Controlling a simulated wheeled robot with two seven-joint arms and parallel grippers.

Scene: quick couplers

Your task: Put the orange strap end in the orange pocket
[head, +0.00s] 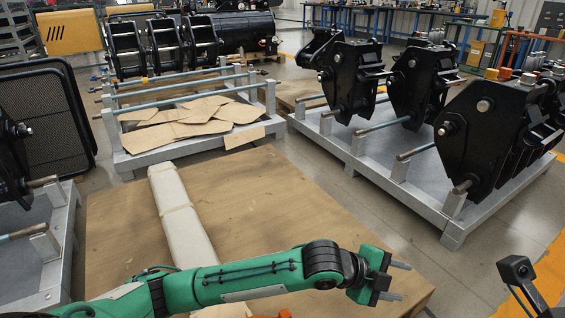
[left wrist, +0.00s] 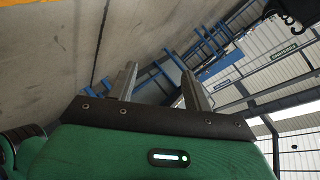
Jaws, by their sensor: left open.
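My left gripper (head: 402,281) is at the lower right of the head view, with its arm reaching in from the left above the brown board. Its two grey fingers point right and stand apart with nothing between them. In the left wrist view the open fingers (left wrist: 160,87) are empty against floor, blue frames and a wall. A small orange piece (head: 272,314) shows at the bottom edge of the head view, mostly cut off; I cannot tell whether it is the strap end or the pocket. No other strap or pocket can be made out.
A brown board (head: 290,210) carries a long pale wrapped bar (head: 182,215). Black couplers (head: 490,130) stand on a grey rack (head: 390,190) at right. A grey rack (head: 125,160) with cardboard sheets (head: 190,120) is at back left. The board's middle is clear.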

